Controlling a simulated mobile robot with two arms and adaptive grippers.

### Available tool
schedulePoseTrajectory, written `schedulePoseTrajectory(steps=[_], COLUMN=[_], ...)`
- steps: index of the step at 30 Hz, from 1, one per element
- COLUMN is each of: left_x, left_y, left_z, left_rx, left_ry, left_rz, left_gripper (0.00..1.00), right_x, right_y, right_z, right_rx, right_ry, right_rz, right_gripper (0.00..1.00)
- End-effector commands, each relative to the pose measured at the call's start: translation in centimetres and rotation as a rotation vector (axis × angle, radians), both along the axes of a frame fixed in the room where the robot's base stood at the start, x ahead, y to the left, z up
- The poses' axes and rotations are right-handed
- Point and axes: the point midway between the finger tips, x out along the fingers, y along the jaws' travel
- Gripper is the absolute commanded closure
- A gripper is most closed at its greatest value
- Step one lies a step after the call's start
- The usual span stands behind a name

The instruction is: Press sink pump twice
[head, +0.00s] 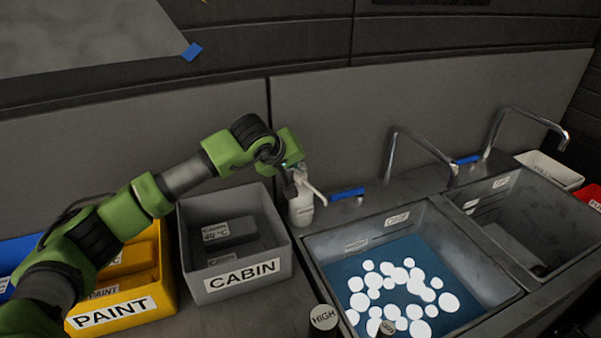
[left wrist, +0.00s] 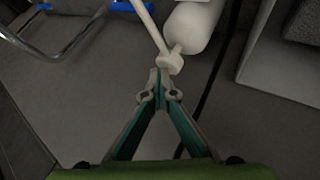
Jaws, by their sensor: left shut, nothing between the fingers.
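The white sink pump bottle (head: 301,208) stands on the counter at the sink's back left corner, its spout pointing to the right. In the left wrist view the bottle (left wrist: 198,25) is at the top, with its pump head (left wrist: 171,64) and thin spout. My left gripper (head: 297,182) is at the top of the pump. In the left wrist view the left gripper's fingertips (left wrist: 158,80) are together, empty, and right by the pump head; I cannot tell whether they touch it. My right gripper is not in view.
A grey CABIN bin (head: 242,284) and a yellow PAINT bin (head: 168,275) stand left of the pump. The left sink basin (head: 325,245) holds blue water with white foam. A blue item (head: 347,193) and a tall faucet (head: 425,147) are behind it.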

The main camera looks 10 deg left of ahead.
Motion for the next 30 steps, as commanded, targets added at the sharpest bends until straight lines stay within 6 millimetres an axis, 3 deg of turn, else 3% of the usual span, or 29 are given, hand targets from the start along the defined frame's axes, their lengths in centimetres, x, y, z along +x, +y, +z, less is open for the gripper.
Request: schedulePoseTrajectory(steps=[16, 30], left_x=[-0.17, -0.18], left_y=[-0.02, -0.02], left_z=[-1.21, -0.62], left_rx=[0.002, 0.003], left_ry=[0.009, 0.011], left_rz=[-0.001, 0.000], left_gripper=[1.00, 1.00], right_x=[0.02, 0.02], right_y=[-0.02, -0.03], right_z=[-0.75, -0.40], right_rx=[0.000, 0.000], right_ry=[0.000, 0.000], right_rz=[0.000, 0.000], right_gripper=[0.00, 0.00])
